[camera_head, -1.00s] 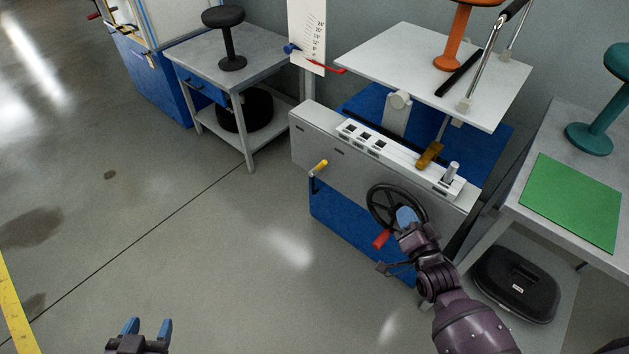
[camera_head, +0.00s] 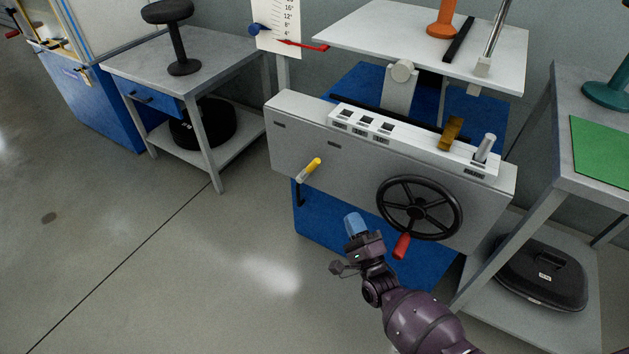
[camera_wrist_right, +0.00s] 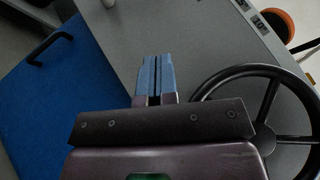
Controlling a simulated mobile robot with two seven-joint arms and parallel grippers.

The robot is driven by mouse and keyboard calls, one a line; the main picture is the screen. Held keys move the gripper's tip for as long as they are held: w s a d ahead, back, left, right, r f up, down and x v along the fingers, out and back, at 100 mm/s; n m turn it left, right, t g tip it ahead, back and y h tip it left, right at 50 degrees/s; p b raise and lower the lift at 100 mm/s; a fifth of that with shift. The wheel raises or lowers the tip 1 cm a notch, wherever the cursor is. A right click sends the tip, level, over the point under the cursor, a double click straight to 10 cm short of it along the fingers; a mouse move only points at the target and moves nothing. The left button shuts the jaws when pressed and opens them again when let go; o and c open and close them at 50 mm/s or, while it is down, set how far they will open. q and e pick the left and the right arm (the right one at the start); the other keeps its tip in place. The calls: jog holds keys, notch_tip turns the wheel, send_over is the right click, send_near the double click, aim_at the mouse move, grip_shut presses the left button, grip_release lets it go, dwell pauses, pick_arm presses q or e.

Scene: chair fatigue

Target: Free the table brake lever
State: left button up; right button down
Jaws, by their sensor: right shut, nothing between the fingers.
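A yellow-handled lever (camera_head: 312,168) sticks out of the left part of the grey front panel (camera_head: 350,166). A brass-coloured lever (camera_head: 450,134) stands on the white switch strip on top. No readable label shows which one is the table brake lever. My right gripper (camera_head: 354,225) is shut and empty, in front of the blue base, below and right of the yellow handle and left of the handwheel, touching neither as far as I can see. In the right wrist view its blue fingertips (camera_wrist_right: 155,78) are together, pointing along the grey panel. My left gripper is out of view.
A black handwheel (camera_head: 420,208) with a red grip (camera_head: 402,246) is close to my right gripper. A white table plate (camera_head: 400,42) sits above. A side table (camera_head: 195,55) stands left, another bench (camera_head: 582,150) right. The floor at left is clear.

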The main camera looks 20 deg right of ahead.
jog(key=shift+w+a+f+m, duration=0.15)
jog(key=shift+w+f+m, duration=0.15)
jog(key=shift+m, duration=0.1)
jog(key=shift+w, duration=0.1)
jog(key=b, duration=0.1)
send_near(309, 169)
jog(key=w+d, duration=0.2)
jog(key=w+d+r, duration=0.1)
jog(key=w+d, duration=0.1)
jog(key=d, duration=0.1)
jog(key=shift+w+d, duration=0.1)
jog(key=shift+w, duration=0.1)
jog(key=shift+w+a+r, duration=0.45)
jog(key=shift+a+r, duration=0.05)
jog(key=shift+a, duration=0.15)
jog(key=shift+w+a+r, duration=0.45)
jog(key=shift+a+r, duration=0.05)
jog(key=shift+a, duration=0.2)
